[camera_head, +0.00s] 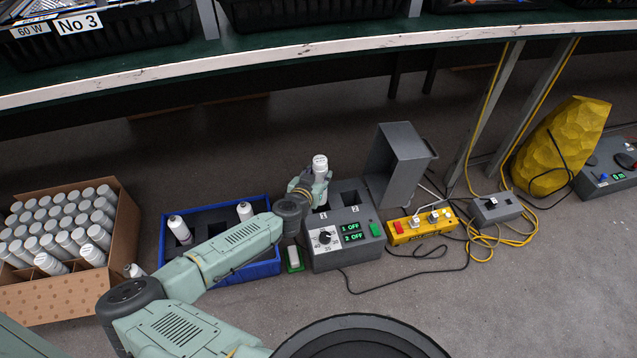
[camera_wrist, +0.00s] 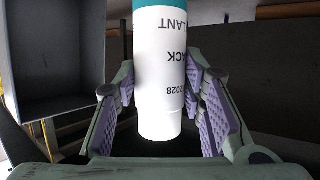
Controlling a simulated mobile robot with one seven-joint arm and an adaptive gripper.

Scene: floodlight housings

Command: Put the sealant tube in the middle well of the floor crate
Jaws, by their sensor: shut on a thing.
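My gripper (camera_head: 314,186) is shut on the white sealant tube (camera_head: 320,165), which stands upright over the left side of a grey two-well device. In the wrist view the tube (camera_wrist: 160,75) has a teal band and black print, between the purple finger pads of my gripper (camera_wrist: 160,100). Its lower part is hidden in the head view, so I cannot tell whether it is still inside the well. The blue floor crate (camera_head: 262,270) stands left of the device, with one tube (camera_head: 180,230) at its left and another (camera_head: 245,210) at its right. My arm partly covers the crate; its middle looks dark and empty.
The grey device (camera_head: 325,262) shows "1 OFF" and "2 OFF"; its grey lid (camera_head: 398,165) stands open at right. A cardboard box (camera_head: 60,300) of tubes stands far left. A yellow switch box (camera_head: 420,228) and cables lie right. A bench edge (camera_head: 300,50) runs above.

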